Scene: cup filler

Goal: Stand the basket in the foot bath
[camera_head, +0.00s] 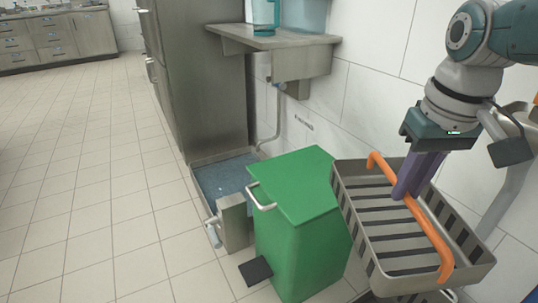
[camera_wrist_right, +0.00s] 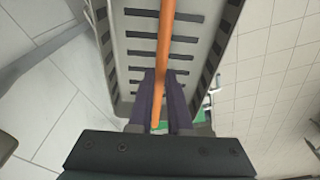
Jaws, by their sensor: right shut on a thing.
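The basket (camera_head: 390,243) is a grey slatted tray with a raised orange handle (camera_head: 436,238). It hangs at the right of the head view, a little tilted, beside and partly in front of the green bin. My right gripper (camera_head: 404,192) is shut on the orange handle; the wrist view shows the handle (camera_wrist_right: 164,45) between both fingers (camera_wrist_right: 162,82) and the slatted basket (camera_wrist_right: 196,58) beyond. The foot bath (camera_head: 222,178) is a low metal-rimmed basin with a blue inside on the floor, left of the bin. The bin hides part of it. My left gripper is not in view.
The green pedal bin (camera_head: 300,225) stands between the basket and the foot bath. A grey block with a spout (camera_head: 234,222) is at the bath's front. A metal sink (camera_head: 285,55) juts from the wall above. The tiled floor (camera_head: 110,180) on the left is clear.

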